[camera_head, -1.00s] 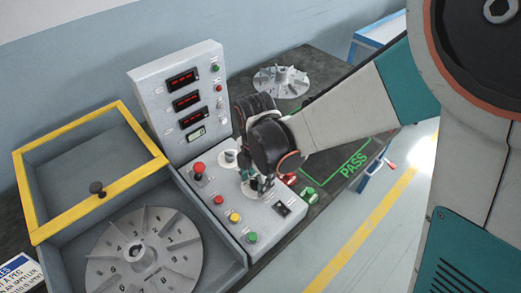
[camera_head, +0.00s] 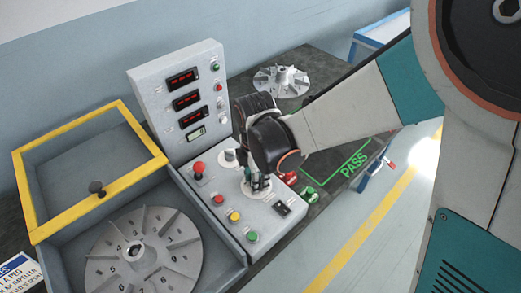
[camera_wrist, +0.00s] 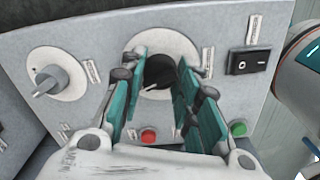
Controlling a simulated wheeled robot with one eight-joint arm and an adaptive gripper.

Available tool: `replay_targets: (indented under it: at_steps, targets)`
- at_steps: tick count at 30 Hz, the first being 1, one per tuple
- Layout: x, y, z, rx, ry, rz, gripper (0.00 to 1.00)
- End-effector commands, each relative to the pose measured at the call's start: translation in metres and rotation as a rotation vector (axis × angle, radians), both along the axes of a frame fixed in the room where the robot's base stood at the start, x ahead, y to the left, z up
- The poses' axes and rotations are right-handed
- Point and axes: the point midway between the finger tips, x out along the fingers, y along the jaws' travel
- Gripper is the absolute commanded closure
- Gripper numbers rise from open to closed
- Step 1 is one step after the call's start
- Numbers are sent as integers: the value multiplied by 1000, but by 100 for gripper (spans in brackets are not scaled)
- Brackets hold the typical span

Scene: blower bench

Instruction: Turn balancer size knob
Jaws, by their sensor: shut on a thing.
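The balancer's sloped control panel (camera_head: 223,216) is grey. A black knob (camera_wrist: 160,72) on a round white dial sits in its middle in the wrist view. My gripper (camera_wrist: 160,95) has its teal fingers on both sides of this black knob and is shut on it. In the head view my gripper (camera_head: 258,184) comes down onto the same dial and hides most of the knob. A second knob, grey on a white dial (camera_wrist: 57,74), stands to the left in the wrist view. The small labels beside the dials are too small to read.
The upright display panel (camera_head: 183,95) stands behind. An open yellow-framed cover (camera_head: 82,178) and a numbered impeller (camera_head: 140,255) are at left.

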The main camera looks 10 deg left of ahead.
Motion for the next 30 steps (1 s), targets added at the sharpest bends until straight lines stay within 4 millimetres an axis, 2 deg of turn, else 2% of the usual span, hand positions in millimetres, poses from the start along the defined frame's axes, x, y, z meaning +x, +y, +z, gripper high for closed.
replay_targets:
  at_steps: [21, 30]
  targets:
    - [0, 0, -1, 0, 0, -676, 94]
    - [0, 0, 0, 0, 0, -906, 94]
